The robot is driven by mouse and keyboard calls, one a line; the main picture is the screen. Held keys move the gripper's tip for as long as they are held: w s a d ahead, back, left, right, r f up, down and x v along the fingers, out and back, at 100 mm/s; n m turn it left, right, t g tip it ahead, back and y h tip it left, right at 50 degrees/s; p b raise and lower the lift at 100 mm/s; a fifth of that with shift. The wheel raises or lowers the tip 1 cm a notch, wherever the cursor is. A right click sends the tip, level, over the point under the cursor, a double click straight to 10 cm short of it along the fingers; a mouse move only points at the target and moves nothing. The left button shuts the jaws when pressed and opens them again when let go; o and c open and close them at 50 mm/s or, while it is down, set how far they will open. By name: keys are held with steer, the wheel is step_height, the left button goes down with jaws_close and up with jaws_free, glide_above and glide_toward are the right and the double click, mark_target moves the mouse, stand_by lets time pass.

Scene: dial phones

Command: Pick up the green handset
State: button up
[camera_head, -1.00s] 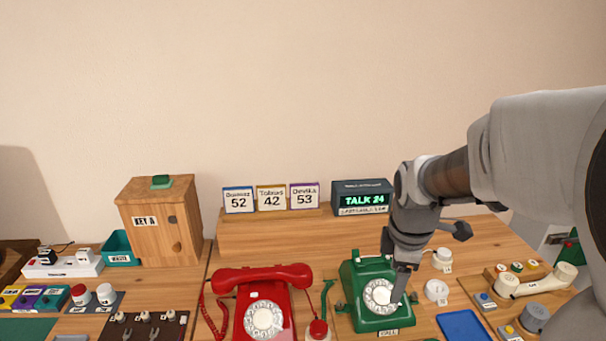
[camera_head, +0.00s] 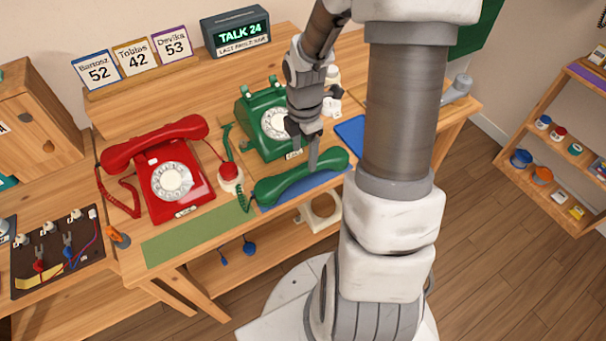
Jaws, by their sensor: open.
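The green handset (camera_head: 284,184) lies off its cradle on a blue mat (camera_head: 336,174) at the table's front edge. A coiled green cord runs from its left end. The green phone body (camera_head: 258,118) with a white dial stands just behind it, its cradle empty. My gripper (camera_head: 312,156) points down above the right half of the handset, its jaws open and seen nearly edge-on. A finger overlaps the handset in the picture; I cannot tell whether it touches. Nothing is held.
A red phone (camera_head: 172,179) with its handset on stands at left. A red button (camera_head: 229,172) on a white base sits between the phones. A green mat (camera_head: 196,236) lies bare in front. A lit TALK 24 sign (camera_head: 238,35) and number cards (camera_head: 136,59) stand behind.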

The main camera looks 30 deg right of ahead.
mark_target(303, 167)
steer(key=shift+a+f+b, duration=0.15)
steer(key=shift+f+b, duration=0.75)
steer(key=shift+f, duration=2.2)
steer(key=shift+c, duration=0.3)
jaws_close()
